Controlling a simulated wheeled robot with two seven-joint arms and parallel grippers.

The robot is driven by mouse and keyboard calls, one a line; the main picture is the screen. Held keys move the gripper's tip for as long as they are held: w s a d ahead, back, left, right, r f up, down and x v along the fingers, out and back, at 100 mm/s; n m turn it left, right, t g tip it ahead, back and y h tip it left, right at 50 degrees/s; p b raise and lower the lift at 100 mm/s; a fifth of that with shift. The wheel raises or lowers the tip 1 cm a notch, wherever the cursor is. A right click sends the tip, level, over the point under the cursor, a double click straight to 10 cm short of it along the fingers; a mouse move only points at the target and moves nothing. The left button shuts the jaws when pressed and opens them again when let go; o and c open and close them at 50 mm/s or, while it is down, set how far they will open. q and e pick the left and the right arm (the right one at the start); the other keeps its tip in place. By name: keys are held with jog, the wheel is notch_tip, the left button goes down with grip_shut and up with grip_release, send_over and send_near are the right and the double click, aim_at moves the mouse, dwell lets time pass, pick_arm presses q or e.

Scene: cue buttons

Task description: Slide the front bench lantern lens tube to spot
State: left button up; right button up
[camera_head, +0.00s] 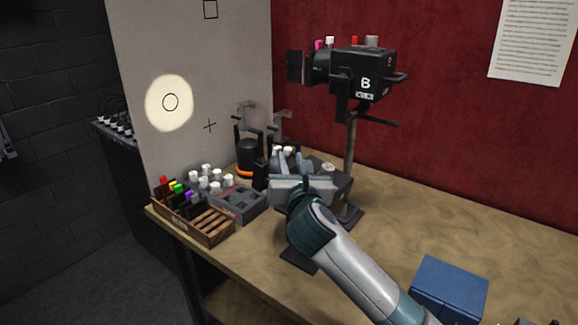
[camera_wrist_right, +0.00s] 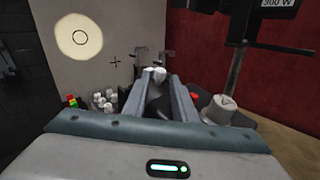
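The front bench lantern (camera_head: 330,192) is a dark body on the bench, largely hidden behind my right gripper and arm. Its lens tube cannot be made out clearly. In the wrist view a white knob (camera_wrist_right: 158,74) shows beyond and between the fingertips of my right gripper (camera_wrist_right: 158,84). The fingers stand apart, and I cannot tell whether they touch the knob. In the head view my right gripper (camera_head: 289,160) is over the lantern, pointing away. A bright round light patch (camera_head: 158,117) lies on the grey board (camera_head: 215,70), around a drawn circle. My left gripper is out of view.
Lantern B (camera_head: 370,72) stands on a pole behind. A wooden rack (camera_head: 205,222) with coloured pieces, a grey block (camera_head: 243,203) and several white-topped knobs (camera_head: 210,182) crowd the left bench edge. A blue box (camera_head: 450,288) sits front right. The right bench is mostly free.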

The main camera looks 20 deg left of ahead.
aim_at(288, 152)
jog(key=shift+b+x, duration=0.7)
jog(key=shift+x, duration=0.9)
